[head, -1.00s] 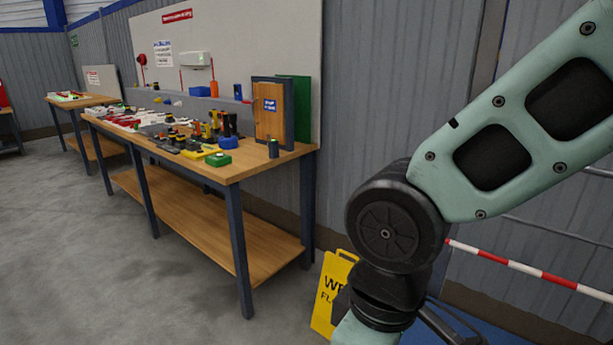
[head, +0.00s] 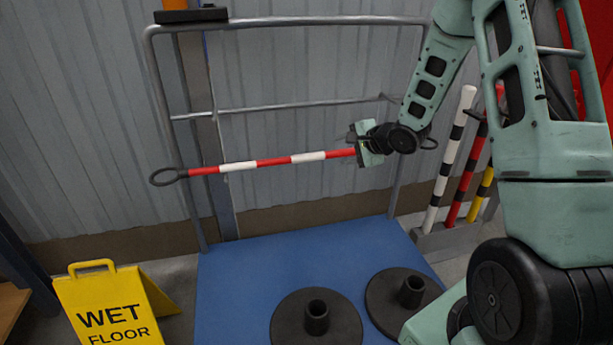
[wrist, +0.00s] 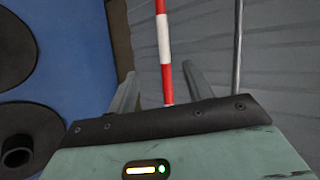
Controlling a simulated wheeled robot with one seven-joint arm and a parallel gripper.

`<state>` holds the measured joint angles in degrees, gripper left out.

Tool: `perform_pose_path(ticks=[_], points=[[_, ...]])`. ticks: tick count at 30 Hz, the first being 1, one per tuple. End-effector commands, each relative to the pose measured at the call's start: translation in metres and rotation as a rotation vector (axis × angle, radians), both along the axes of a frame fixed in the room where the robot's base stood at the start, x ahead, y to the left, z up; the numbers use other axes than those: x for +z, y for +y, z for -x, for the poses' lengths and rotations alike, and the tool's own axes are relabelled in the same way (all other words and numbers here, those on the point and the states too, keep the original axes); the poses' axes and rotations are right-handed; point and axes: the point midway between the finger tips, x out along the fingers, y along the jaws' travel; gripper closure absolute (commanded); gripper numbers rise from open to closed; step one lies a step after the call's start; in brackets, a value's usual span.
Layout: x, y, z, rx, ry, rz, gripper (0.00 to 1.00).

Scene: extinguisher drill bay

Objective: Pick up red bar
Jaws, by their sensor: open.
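The red bar (head: 275,161), banded red and white, runs nearly level across the metal rail frame in the head view. A dark ring is at its left end. My gripper (head: 358,143) is at the bar's right end, with its jaws open. In the wrist view the bar (wrist: 164,45) passes between the two grey fingers of my gripper (wrist: 163,92), with gaps visible on both sides. The bar's near end is hidden behind the dark edge of my gripper, so I cannot tell how it is supported there.
A grey metal rail (head: 285,107) stands behind the bar, before a corrugated wall. A blue platform (head: 250,265) lies below with two black round bases (head: 290,320). Striped posts (head: 468,170) stand in a rack at right. A yellow wet floor sign (head: 105,310) stands at left.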

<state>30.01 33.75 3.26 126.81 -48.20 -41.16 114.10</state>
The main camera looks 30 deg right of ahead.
Motion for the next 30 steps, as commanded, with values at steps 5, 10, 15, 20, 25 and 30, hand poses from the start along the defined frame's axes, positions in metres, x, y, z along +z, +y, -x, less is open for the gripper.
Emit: perform_pose_path(ticks=[5, 10, 15, 20, 25, 30], points=[[-0.02, -0.019, -0.002, -0.047, -0.024, -0.093, 0.5], [-0.035, -0.014, -0.027, -0.047, -0.025, -0.097, 0.5], [-0.054, -0.008, -0.058, -0.046, -0.026, -0.094, 0.5], [-0.068, -0.004, -0.084, -0.047, -0.025, -0.094, 0.5], [-0.076, -0.002, -0.099, -0.05, -0.024, -0.095, 0.5], [-0.081, -0.001, -0.109, -0.048, -0.025, -0.094, 0.5]])
